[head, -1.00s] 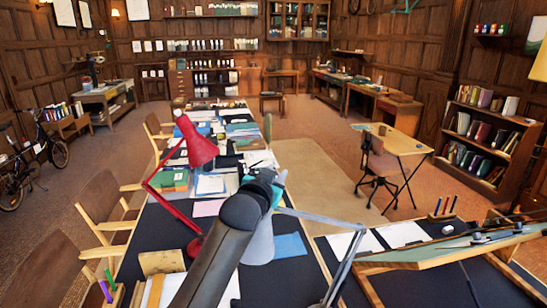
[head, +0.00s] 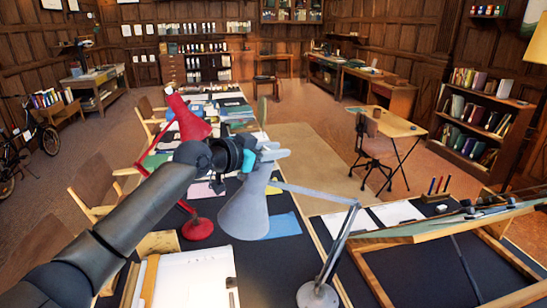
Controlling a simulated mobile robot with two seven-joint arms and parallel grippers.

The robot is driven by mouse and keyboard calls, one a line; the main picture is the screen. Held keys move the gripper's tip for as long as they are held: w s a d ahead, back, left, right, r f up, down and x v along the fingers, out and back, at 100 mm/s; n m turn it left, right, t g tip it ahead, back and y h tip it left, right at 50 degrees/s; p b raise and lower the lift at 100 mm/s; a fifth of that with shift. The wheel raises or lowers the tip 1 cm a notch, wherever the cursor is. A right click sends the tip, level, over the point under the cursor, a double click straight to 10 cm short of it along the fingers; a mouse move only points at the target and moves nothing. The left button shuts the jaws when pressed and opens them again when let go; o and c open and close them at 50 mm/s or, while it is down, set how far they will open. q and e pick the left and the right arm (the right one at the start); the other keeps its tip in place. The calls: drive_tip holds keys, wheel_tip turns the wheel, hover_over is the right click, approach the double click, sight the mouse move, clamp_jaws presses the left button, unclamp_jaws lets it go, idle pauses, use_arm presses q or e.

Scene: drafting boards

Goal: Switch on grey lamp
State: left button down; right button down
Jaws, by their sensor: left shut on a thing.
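The grey lamp (head: 245,212) stands on the dark desk, its round base (head: 318,295) near the front and its jointed arm reaching up and left. Its shade hangs with the open side down; the bulb is hidden and I see no glow. My left gripper (head: 262,154) comes in from the left at the top of the shade. It is shut on the lamp's upper end, by a teal part; the fingers partly blend with the lamp, so the exact grip point is unclear. My right gripper is out of view.
A red lamp (head: 187,117) stands just left, partly behind my arm. Papers, books and a blue sheet (head: 283,225) lie on the desk. A tilted drafting board (head: 440,232) is at the right. A pen holder (head: 436,196) stands behind it.

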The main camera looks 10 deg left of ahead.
use_arm(q)
drive_tip(key=shift+s+d+m+g+b, duration=0.1)
drive_tip(key=shift+m+g+b, duration=0.2)
drive_tip(key=shift+b, duration=0.25)
drive_tip(key=shift+h, duration=0.3)
drive_tip(key=c, duration=0.6)
unclamp_jaws()
drive_tip(key=shift+c, duration=0.2)
drive_tip(key=shift+s, duration=0.1)
drive_tip(key=b+v, duration=0.3)
drive_tip(key=v, duration=1.2)
drive_tip(key=shift+b, duration=0.35)
